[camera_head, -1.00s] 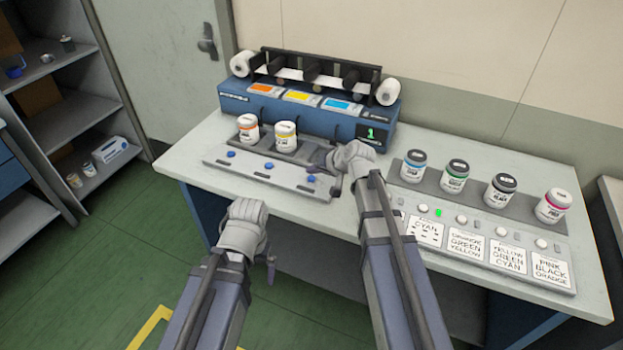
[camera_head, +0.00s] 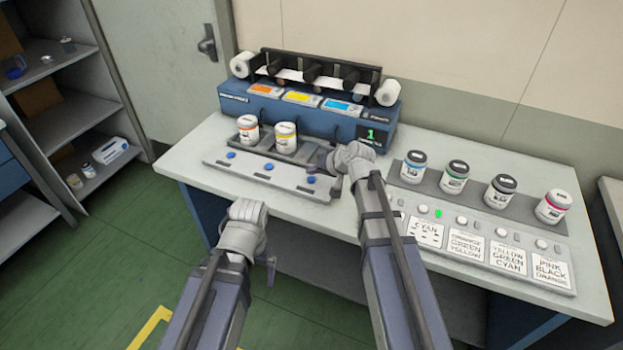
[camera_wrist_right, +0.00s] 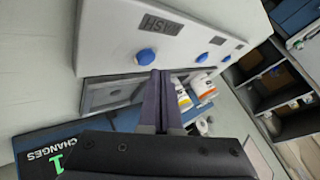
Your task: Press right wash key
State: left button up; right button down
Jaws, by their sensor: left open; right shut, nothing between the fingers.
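Three blue wash keys sit along the front strip of the grey tray panel (camera_head: 240,168). The right wash key (camera_head: 311,180) also shows in the right wrist view (camera_wrist_right: 146,57), beside a "WASH" label. The middle key (camera_head: 269,166) and left key (camera_head: 231,154) are further left. My right gripper (camera_head: 320,161) is shut and empty over the right end of the tray, slightly behind the right key. In the wrist view its fingertips (camera_wrist_right: 160,73) appear close beside that key; I cannot tell whether they touch it. My left gripper (camera_head: 271,271) hangs in front of the table, open.
An orange-labelled jar (camera_head: 248,130) and a yellow-labelled jar (camera_head: 286,137) stand in the tray. The blue machine (camera_head: 235,104), its display reading 1, is behind. Several jars stand on a grey strip (camera_head: 481,191) at right, behind buttons and colour cards.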

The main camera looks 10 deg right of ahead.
aim_at(314, 181)
jog(key=shift+f, duration=0.1)
dwell(0.6)
jog(key=shift+f+b, duration=0.3)
jog(key=shift+b, duration=0.15)
jog(key=shift+f+b, duration=0.35)
dwell(0.4)
jog(key=shift+r, duration=0.1)
dwell(0.3)
jog(key=shift+r+p, duration=0.7)
jog(key=shift+p, duration=0.1)
notch_tip(314, 181, up, 5)
jog(key=p, duration=0.5)
